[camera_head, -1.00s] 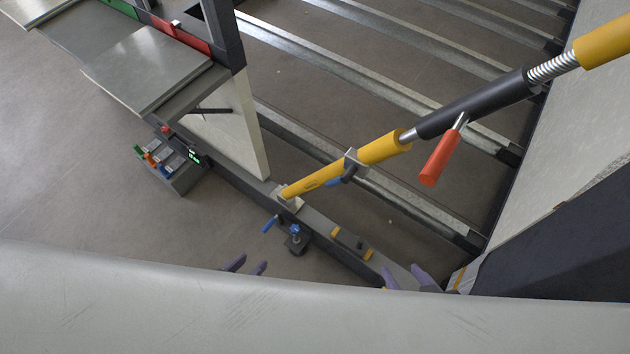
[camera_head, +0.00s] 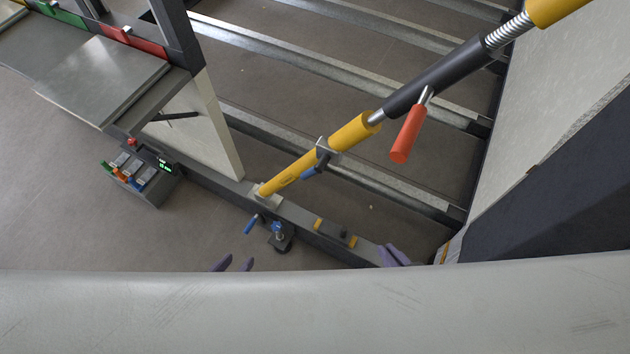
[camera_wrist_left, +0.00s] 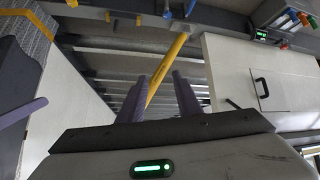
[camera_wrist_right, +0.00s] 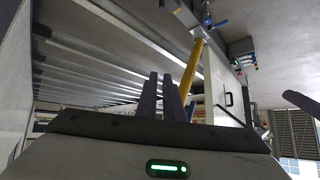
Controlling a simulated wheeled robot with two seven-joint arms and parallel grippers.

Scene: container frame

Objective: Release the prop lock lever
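A yellow prop (camera_head: 300,171) slants from the floor beam up to the right, with a dark sleeve (camera_head: 440,77) and a spring above. A red-orange handle (camera_head: 407,135) hangs from the sleeve. A grey collar with a small blue lever (camera_head: 312,171) sits lower on the prop. I cannot tell which of the two is the lock lever. My left gripper (camera_head: 235,264) is open and empty, below the prop foot. My right gripper (camera_head: 394,256) has its fingers nearly together with nothing between them, at the beam's right end. The prop also shows beyond both grippers in the left wrist view (camera_wrist_left: 166,70) and right wrist view (camera_wrist_right: 191,70).
A blue-handled clamp (camera_head: 279,235) and a dark piece with yellow ends (camera_head: 335,233) are at the front beam. A box with coloured levers (camera_head: 140,180) stands left. A dark post (camera_head: 560,210) and pale wall rise at right. A grey edge crosses the bottom.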

